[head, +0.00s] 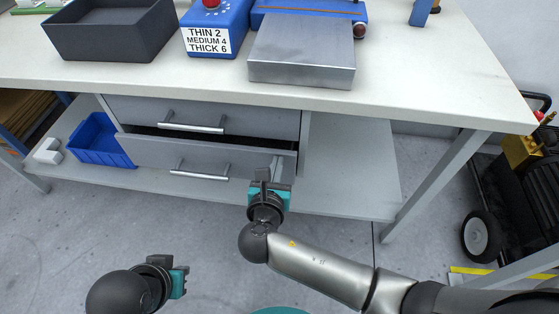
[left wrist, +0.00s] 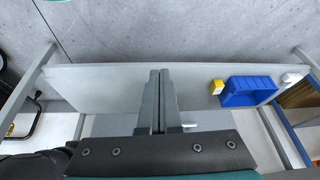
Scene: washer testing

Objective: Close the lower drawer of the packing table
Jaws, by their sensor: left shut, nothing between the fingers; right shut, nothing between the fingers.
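The packing table's lower drawer (head: 140,151) is grey with a bar handle (head: 200,175). It stands slightly out, with a dark gap above its front edge. The upper drawer (head: 240,115) above it looks shut. My right gripper (head: 270,175) is shut and empty, in front of the lower drawer's right end, right of the handle; I cannot tell whether it touches the front. My left gripper (head: 183,276) is low and away from the drawers in the head view. In the left wrist view its fingers (left wrist: 157,100) are together with nothing between them.
A blue bin (head: 98,140) and a white item (head: 48,151) sit on the lower shelf, left of the drawers. The tabletop (head: 420,85) carries a dark tray (head: 110,38), a blue control box and a metal scale. A black wheeled cart (head: 515,185) stands at right.

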